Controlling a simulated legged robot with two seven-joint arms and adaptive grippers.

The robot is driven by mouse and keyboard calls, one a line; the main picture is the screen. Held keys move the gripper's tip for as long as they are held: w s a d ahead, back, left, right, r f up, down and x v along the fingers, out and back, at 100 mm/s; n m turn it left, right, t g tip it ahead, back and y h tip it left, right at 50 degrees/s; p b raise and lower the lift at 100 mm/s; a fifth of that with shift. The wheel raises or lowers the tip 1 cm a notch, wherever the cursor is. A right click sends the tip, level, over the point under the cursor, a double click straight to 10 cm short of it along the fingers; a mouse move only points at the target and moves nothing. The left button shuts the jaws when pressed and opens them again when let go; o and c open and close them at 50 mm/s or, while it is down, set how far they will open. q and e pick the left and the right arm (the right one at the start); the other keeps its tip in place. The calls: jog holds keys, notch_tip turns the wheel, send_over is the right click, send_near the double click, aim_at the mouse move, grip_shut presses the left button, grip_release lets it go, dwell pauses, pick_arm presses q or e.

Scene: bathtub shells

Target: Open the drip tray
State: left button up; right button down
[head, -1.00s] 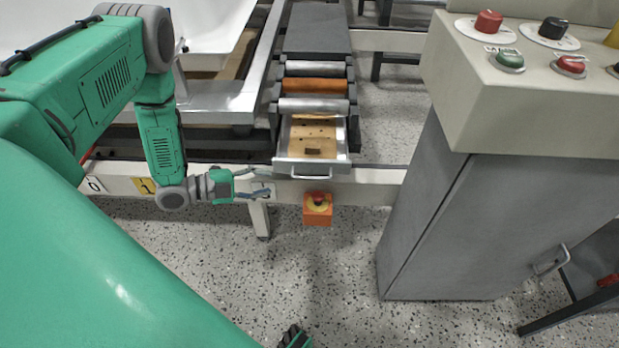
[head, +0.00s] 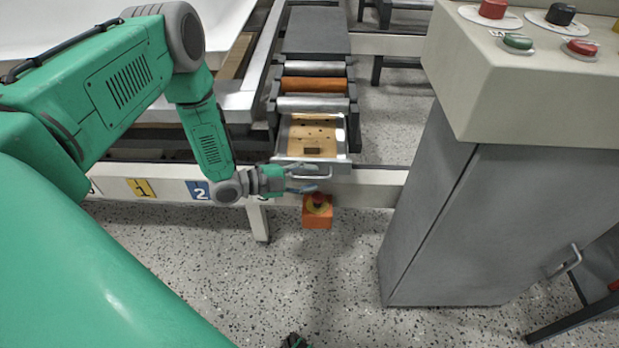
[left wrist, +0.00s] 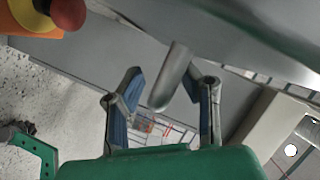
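The drip tray (head: 291,160) is a metal drawer under the rollers, with a brown, spotted inside that shows from above. Its bar handle (head: 328,176) is on the front face. My left gripper (head: 303,179) is at the handle, pointing right across it. In the left wrist view the two fingers (left wrist: 171,92) are spread apart, and a grey bar (left wrist: 176,65), which looks like the handle, shows between them. Contact cannot be told. Only a dark tip of my right gripper (head: 293,341) shows at the bottom edge; its fingers cannot be made out.
An orange box with a red emergency button (head: 317,211) hangs just below the tray, close to my left gripper. A grey cabinet with a button console (head: 540,105) stands at right. The speckled floor in front is clear.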

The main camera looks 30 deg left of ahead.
pick_arm(q)
grip_shut()
jog(key=shift+s, duration=0.1)
jog(key=s+d+p, duration=0.7)
jog(key=s+d, duration=0.2)
jog(key=s, duration=0.5)
jog(key=shift+s, duration=0.4)
grip_release()
